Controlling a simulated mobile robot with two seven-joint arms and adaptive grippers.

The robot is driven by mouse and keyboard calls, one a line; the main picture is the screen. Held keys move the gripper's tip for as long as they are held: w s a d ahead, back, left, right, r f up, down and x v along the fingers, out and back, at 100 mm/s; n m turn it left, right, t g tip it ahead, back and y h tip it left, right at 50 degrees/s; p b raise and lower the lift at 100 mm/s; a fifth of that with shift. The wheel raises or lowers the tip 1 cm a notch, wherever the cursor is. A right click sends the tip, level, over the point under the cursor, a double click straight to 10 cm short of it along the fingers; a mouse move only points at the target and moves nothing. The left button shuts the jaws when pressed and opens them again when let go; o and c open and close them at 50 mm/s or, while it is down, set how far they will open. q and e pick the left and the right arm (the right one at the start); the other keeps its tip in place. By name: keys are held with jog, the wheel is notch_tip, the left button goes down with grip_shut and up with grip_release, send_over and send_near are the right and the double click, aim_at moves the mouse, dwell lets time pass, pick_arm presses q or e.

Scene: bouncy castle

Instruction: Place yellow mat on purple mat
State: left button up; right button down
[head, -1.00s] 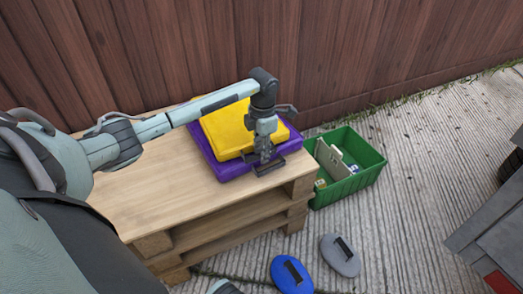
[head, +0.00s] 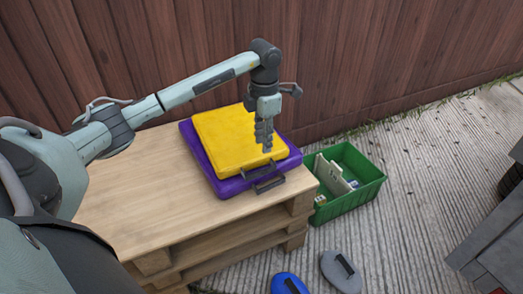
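The yellow mat (head: 225,138) lies flat on top of the purple mat (head: 203,162), whose edge shows around it on the left, front and right. Both sit on a wooden pallet table (head: 140,188). Dark handles show at the front right edges: one on the yellow mat (head: 258,172) and one on the purple mat (head: 270,184). My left gripper (head: 266,148) points down in front of the yellow mat's right part, just above its handle, and seems apart from it. Its fingers overlap in this view, so I cannot tell if they are open. My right gripper is out of view.
A green crate (head: 352,203) with small items stands on the ground right of the table. A blue disc (head: 283,284) and a grey disc (head: 341,271) with handles lie in front. A wooden fence (head: 350,60) runs behind.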

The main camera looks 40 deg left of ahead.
pick_arm(q)
jog(key=d+f+m+t+h, duration=0.15)
jog(key=d+h, duration=0.45)
jog(key=d, duration=1)
jog(key=s+d+r+n+t+h, duration=0.1)
jog(key=d+r+h, duration=0.25)
jog(key=d, duration=0.35)
jog(key=d+r+n+t+h, duration=0.1)
jog(key=d+r+h, duration=0.25)
jog(key=d, duration=0.45)
notch_tip(320, 180, up, 11)
jog(key=d+n+t+h, duration=0.2)
jog(key=n+t+h, duration=0.2)
jog(key=n+t, duration=0.4)
jog(key=w+a+n+t+y, duration=0.2)
jog(key=a+n+t+y, duration=0.75)
jog(key=n, duration=0.55)
jog(key=s+a+f+n+g+y, duration=0.4)
jog(key=a+f+n+g+y, duration=0.1)
jog(key=a+f+n+y, duration=0.45)
jog(key=s+f+n+g+h, duration=0.1)
jog(key=s+f+n+g, duration=0.5)
jog(key=s+f, duration=0.9)
jog(key=s+g, duration=0.2)
jog(key=g, duration=0.1)
jog(key=shift+a+h, duration=0.3)
